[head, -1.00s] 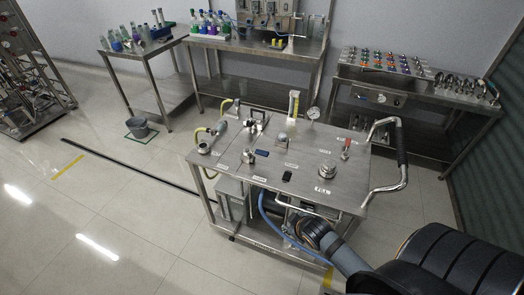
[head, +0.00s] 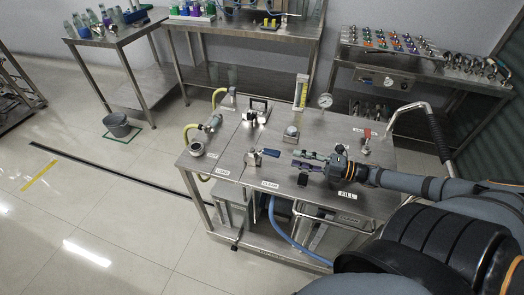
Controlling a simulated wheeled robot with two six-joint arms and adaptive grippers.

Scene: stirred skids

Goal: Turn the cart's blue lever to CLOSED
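The cart (head: 228,160) is a steel-topped table in the middle of the head view. The blue lever (head: 269,152) sticks out to the right from a small metal valve (head: 253,159) on the cart's top. My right gripper (head: 296,160) comes in from the right over the cart top, its fingers pointing left at the lever. The fingers look parted and empty, with a small gap in the picture between their tips and the lever's end. A label (head: 270,185) in front of the lever is too small to read surely. My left gripper is not in view.
A small dark part (head: 303,179) stands just below my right fingers. A red-handled valve (head: 366,138), a gauge (head: 325,101) and a hose fitting (head: 197,149) are also on the cart. A push handle (head: 425,108) rises at its right.

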